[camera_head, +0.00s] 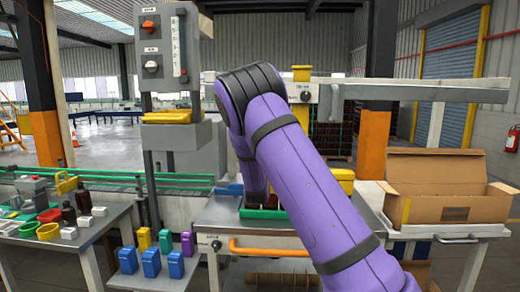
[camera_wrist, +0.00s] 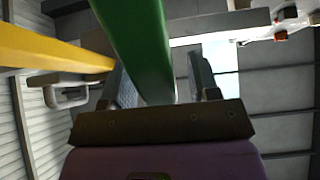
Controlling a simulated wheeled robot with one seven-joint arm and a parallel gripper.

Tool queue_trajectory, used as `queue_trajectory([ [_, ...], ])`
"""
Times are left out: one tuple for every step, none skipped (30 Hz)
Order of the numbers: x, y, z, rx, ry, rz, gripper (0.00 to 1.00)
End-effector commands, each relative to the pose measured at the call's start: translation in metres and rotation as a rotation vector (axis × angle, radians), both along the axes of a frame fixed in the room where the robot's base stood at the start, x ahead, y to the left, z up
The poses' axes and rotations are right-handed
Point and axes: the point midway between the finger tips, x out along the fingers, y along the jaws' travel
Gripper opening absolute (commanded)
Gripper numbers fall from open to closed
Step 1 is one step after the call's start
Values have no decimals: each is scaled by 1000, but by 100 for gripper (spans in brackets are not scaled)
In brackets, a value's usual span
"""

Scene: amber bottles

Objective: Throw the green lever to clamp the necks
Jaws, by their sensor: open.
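A green bar, which looks like the lever (camera_wrist: 140,40), runs down between the two fingers of my gripper (camera_wrist: 164,72) in the wrist view. The fingers are apart, one on each side of it. I cannot tell whether either finger touches it. In the head view my purple arm hides my gripper and I cannot make out the lever. A green-edged tray (camera_head: 262,213) shows partly behind my arm on the workbench. The necks and the clamp are hidden or too small to tell.
A yellow bar (camera_wrist: 50,50) lies left of the green one in the wrist view. An open cardboard box (camera_head: 440,205) stands at the right. Amber bottles (camera_head: 68,214) and coloured caps stand on the left table (camera_head: 85,238). A grey control post (camera_head: 167,60) rises behind.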

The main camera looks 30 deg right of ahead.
Motion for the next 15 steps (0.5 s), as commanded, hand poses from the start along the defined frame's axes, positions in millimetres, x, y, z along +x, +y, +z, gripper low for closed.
queue_trajectory([
  [-1, 1, -2, 1, 1, 0, 55],
  [-3, 2, -3, 1, 2, 0, 55],
  [-5, 4, -6, 1, 2, 0, 55],
  [-7, 6, -8, 1, 2, 0, 55],
  [-10, 8, -11, 1, 2, 1, 55],
  [-14, 11, -15, 2, 4, 1, 55],
  [-18, 13, -19, 1, 3, 2, 55],
  [-22, 16, -23, 1, 4, 2, 55],
  [-26, 19, -28, 1, 3, 2, 55],
  [-30, 21, -31, 1, 3, 2, 55],
  [-34, 24, -35, 1, 4, 2, 55],
  [-39, 27, -40, 1, 3, 1, 55],
  [-43, 29, -44, 2, 4, 1, 55],
  [-46, 32, -47, 1, 3, 2, 55],
  [-50, 34, -51, 0, 4, 1, 55],
])
